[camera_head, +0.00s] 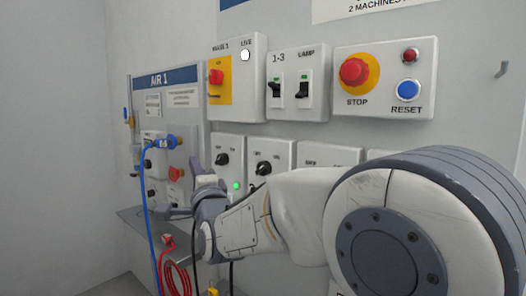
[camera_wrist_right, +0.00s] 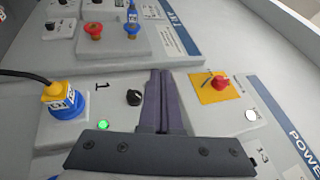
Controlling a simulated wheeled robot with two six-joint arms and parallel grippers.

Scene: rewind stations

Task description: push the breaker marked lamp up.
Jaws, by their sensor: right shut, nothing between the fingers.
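The breaker marked lamp (camera_head: 304,89) is the right one of two on a white box in the head view. It has a black lever on a pale plate; the picture is too small to tell surely whether the lever is up or down. My right gripper (camera_head: 194,164) is below and left of it, apart from it, in front of the panel. Its dark fingers (camera_wrist_right: 160,76) are shut and empty in the right wrist view, where the lamp breaker is not visible. My left gripper is not in view.
Beside the lamp breaker are the 1-3 breaker (camera_head: 275,90) and the red stop button (camera_head: 359,71). The red main switch (camera_head: 215,77) is further left. Below are black knobs (camera_head: 222,159). A blue hose (camera_head: 149,215) hangs at the left. My right arm crosses the lower boxes.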

